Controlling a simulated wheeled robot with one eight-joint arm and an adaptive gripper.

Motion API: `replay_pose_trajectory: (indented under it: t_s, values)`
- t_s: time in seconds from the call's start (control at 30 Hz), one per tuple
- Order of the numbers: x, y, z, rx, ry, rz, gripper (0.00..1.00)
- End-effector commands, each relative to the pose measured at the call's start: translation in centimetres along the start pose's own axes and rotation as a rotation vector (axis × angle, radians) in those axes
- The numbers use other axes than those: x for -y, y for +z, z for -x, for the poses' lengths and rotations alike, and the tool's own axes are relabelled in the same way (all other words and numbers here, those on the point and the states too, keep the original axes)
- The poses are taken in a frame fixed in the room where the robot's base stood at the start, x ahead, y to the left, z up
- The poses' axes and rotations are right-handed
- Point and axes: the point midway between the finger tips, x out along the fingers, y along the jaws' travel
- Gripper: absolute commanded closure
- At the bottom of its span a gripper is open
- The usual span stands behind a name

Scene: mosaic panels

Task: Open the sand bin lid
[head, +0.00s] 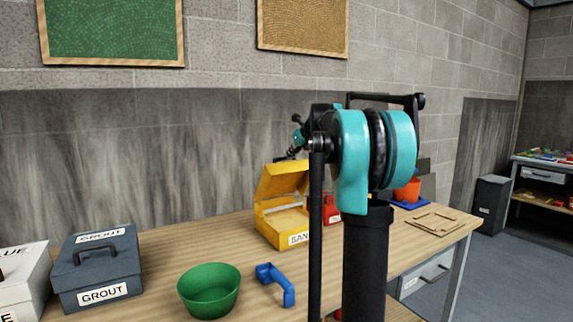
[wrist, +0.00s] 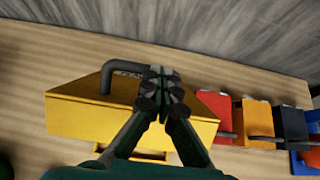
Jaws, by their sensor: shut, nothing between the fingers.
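The yellow sand bin (head: 270,236), labelled "SAN…" where my arm cuts off the word, stands on the workbench. Its lid (head: 283,181) is raised at the back and the pale inside shows. In the wrist view the yellow lid (wrist: 85,118) fills the middle left, with a dark bent handle (wrist: 106,78) on it. My gripper (wrist: 161,84) is shut and empty, its fingertips over the right part of the lid in that view. Whether they touch the lid is unclear. In the head view my gripper is small, above the bin and partly hidden behind my arm.
A grey grout box (head: 98,268), a green bowl (head: 209,291) and a blue scoop (head: 276,281) are left and front of the bin. A red container (head: 331,209) is close on its right. An orange pot (head: 407,190) and a wooden frame (head: 436,222) are farther right.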

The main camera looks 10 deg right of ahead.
Motion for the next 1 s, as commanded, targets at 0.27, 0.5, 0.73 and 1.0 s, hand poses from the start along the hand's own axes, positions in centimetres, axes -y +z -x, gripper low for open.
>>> replay_pose_trajectory:
  t_s: [0.27, 0.5, 0.73, 1.0]
  values:
    - [0.1, 4.9, -3.1, 0.002, 0.001, 0.001, 1.0]
    - [0.0, 7.6, -5.7, 0.002, 0.001, 0.0, 1.0]
    - [0.0, 8.8, -7.2, 0.002, 0.0, 0.001, 1.0]
    - [0.0, 9.2, -7.8, 0.002, 0.0, 0.0, 1.0]
